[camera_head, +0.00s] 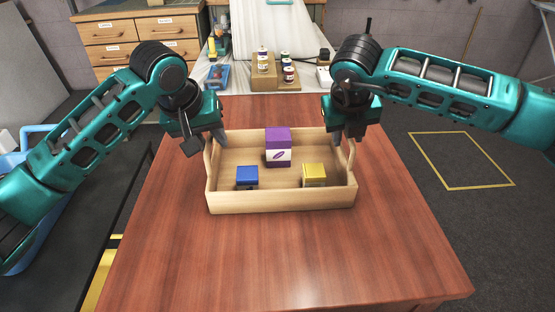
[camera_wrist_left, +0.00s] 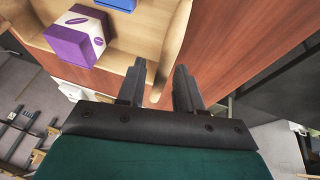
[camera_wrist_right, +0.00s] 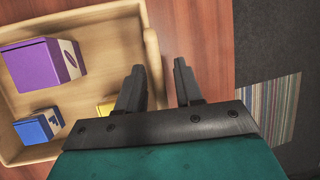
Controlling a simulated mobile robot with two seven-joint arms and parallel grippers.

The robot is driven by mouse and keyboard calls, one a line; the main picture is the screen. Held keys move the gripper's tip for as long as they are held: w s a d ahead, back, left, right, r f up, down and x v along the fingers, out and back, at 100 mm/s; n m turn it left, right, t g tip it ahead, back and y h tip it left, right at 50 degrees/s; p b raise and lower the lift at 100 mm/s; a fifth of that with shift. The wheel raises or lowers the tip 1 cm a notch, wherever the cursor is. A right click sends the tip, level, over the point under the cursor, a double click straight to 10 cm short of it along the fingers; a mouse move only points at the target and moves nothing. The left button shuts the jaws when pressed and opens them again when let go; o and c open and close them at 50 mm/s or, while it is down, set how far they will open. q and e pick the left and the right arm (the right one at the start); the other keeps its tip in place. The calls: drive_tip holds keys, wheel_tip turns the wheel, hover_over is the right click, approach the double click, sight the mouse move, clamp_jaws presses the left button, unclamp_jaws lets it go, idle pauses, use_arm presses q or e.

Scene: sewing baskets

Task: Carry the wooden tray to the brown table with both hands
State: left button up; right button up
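The wooden tray (camera_head: 282,200) rests level on the reddish-brown table (camera_head: 280,255). It holds a purple and white box (camera_head: 278,140), a blue box (camera_head: 246,174) and a yellow box (camera_head: 314,171). My left gripper (camera_head: 206,142) is at the tray's left handle, fingers apart; in the left wrist view (camera_wrist_left: 160,88) the handle side lies between or just beyond the fingertips. My right gripper (camera_head: 348,138) is at the right handle, also with fingers apart; in the right wrist view (camera_wrist_right: 157,85) the handle (camera_wrist_right: 153,55) reaches into the gap. Neither gripper visibly clamps a handle.
Behind the table is a pale-covered surface with a cardboard box (camera_head: 263,72), several small jars and a blue bin (camera_head: 216,77). A wooden drawer cabinet (camera_head: 140,35) stands at back left. A yellow floor outline (camera_head: 462,187) lies right. The tabletop before the tray is clear.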

use_arm(q)
drive_tip(key=shift+o, duration=0.3)
use_arm(e)
drive_tip(key=shift+o, duration=0.3)
use_arm(q)
drive_tip(key=shift+r, duration=0.15)
use_arm(e)
drive_tip(key=shift+r, duration=0.1)
use_arm(q)
drive_tip(key=v, duration=1.1)
drive_tip(key=shift+s+r, duration=0.15)
drive_tip(key=shift+r, duration=0.2)
use_arm(e)
drive_tip(key=v, duration=1.2)
